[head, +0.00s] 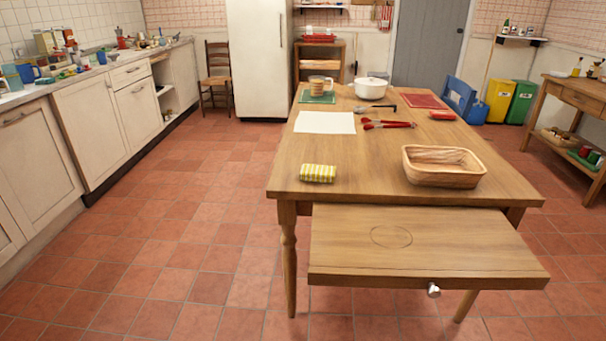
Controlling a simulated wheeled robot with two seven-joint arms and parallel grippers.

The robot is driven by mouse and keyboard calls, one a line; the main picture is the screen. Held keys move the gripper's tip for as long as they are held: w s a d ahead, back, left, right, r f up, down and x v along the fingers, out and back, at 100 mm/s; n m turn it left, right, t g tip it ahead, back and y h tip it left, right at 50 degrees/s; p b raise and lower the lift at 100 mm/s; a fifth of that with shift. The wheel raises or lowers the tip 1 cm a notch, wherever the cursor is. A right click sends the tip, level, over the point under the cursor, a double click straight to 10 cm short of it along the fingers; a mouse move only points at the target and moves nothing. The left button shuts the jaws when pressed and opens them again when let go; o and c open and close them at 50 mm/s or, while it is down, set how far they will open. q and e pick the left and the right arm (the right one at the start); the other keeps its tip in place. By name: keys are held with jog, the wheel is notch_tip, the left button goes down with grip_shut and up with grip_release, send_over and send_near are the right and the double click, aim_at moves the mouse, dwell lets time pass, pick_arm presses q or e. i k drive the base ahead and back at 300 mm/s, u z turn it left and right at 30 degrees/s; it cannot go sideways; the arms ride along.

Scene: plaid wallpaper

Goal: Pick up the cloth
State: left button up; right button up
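A folded or rolled cloth (318,173), yellow-green and white in a check pattern, lies near the front left edge of the wooden table (345,155). It sits flat on the bare tabletop, apart from the other items. Neither of my grippers shows in the head view.
A wicker basket (441,180) stands at the table's front right. White paper (325,122), red-handled tongs (388,124), a mug (320,85) and a white pot (370,88) lie farther back. A pulled-out board (420,245) juts from the table's front. Open floor lies left.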

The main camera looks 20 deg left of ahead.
aim_at(309, 172)
jog(key=u, duration=1.9)
jog(key=i, duration=2.95)
jog(key=z, duration=3.7)
